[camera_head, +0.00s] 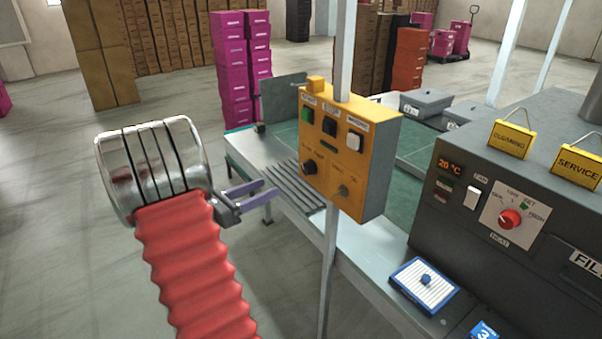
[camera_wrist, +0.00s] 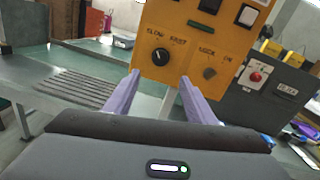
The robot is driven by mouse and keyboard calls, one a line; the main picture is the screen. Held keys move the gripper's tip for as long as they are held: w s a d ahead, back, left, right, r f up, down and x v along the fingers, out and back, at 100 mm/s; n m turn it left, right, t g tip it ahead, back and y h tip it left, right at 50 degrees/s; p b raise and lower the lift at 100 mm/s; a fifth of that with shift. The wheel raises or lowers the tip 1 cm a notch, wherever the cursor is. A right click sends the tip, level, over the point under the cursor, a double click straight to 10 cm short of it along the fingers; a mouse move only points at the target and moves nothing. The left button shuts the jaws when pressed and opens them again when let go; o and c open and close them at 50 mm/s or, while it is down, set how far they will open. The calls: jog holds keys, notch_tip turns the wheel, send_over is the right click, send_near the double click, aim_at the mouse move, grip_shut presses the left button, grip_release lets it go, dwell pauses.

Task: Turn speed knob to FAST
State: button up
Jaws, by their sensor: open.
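The speed knob (camera_head: 309,167) is a round black knob at the lower left of the yellow control box (camera_head: 374,165). In the wrist view the knob (camera_wrist: 160,57) sits below the SLOW and FAST labels, and its pale mark appears to point up and left, toward SLOW. My gripper (camera_head: 266,189) is open and empty, its two purple fingers to the left of the box and apart from it. In the wrist view the fingertips (camera_wrist: 160,78) appear on either side of a spot just below the knob.
A LOCK switch (camera_wrist: 209,73) is right of the knob; green, black and white buttons sit above. A pole (camera_head: 328,262) carries the box. The floor at left is clear.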

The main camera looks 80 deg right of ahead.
aim_at(304, 171)
jog(key=x, duration=1.3)
jog(key=shift+s+d, duration=0.25)
jog(key=c, duration=1)
